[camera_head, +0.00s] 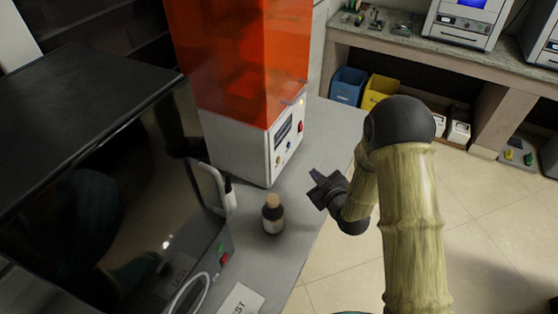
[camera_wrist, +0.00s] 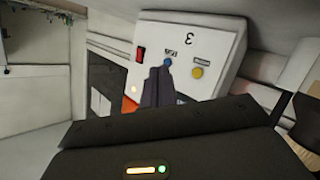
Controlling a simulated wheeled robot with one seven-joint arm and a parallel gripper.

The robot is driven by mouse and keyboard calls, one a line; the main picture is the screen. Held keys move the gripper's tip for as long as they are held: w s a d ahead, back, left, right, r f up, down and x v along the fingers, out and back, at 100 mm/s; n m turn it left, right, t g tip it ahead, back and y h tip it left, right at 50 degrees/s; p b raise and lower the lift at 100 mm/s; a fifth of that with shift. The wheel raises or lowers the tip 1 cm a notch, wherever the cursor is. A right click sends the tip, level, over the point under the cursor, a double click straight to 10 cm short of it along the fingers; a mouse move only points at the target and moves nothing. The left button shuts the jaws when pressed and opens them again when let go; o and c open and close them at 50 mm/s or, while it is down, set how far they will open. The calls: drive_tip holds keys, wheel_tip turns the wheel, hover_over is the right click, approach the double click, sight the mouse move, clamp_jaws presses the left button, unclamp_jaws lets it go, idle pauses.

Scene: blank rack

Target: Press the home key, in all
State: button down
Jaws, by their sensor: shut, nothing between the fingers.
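The machine with a white base (camera_head: 235,148) and a clear orange cover (camera_head: 245,60) stands on the grey bench. Its front panel shows in the wrist view (camera_wrist: 213,45) upside down, with a blue button (camera_wrist: 168,62), a yellow button (camera_wrist: 197,72) and a red switch (camera_wrist: 140,54). Small lettering beside the blue button is too small to read surely, so I cannot tell which key is home. My gripper (camera_head: 314,175) is shut and empty in front of the panel. In the wrist view its fingertips (camera_wrist: 158,72) lie just below the blue button; contact cannot be told.
A small dark bottle with a cork-coloured cap (camera_head: 272,215) stands on the bench (camera_head: 325,130) left of my gripper. A large black-fronted appliance (camera_head: 110,190) fills the left. Blue (camera_head: 348,86) and yellow (camera_head: 379,91) bins sit under the back counter. Floor is open at right.

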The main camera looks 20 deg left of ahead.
sight(278, 160)
drive_tip(key=shift+a, duration=0.1)
drive_tip(key=a, duration=0.8)
drive_tip(key=shift+w+a+p, duration=0.25)
drive_tip(key=shift+w+p, duration=0.05)
drive_tip(key=shift+w, duration=0.05)
idle(1.8)
drive_tip(key=shift+a+b, duration=0.3)
drive_tip(key=shift+a, duration=0.1)
